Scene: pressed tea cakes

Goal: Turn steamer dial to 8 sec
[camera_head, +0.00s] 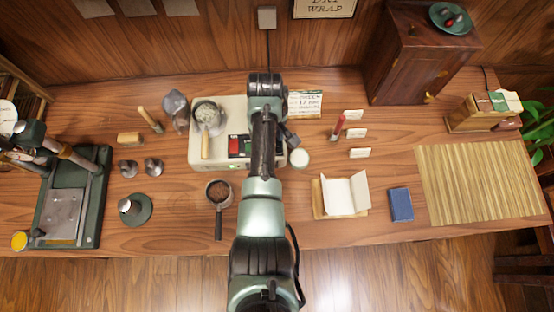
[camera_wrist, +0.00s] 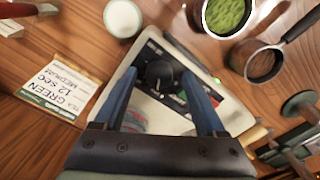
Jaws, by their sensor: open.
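The steamer is a cream-white box (camera_head: 200,150) in the middle of the table. Its black dial (camera_wrist: 158,74) sits on a dark panel in the wrist view, with a pale mark on its lower side. The numbers around it are too small to read. My gripper (camera_wrist: 160,82) is open, its two blue fingers left and right of the dial. I cannot tell whether they touch it. In the head view my arm covers the dial. A card (camera_wrist: 58,85) beside the steamer reads green tea, 12 sec, medium; it also shows in the head view (camera_head: 305,104).
A white round dish (camera_wrist: 123,17), a green-filled cup (camera_wrist: 226,14) and a dark handled pan (camera_wrist: 263,61) stand near the steamer. A ladle-like strainer (camera_head: 207,117) lies on the steamer's top. A dark green press (camera_head: 92,205) stands left, a wooden cabinet (camera_head: 405,60) back right.

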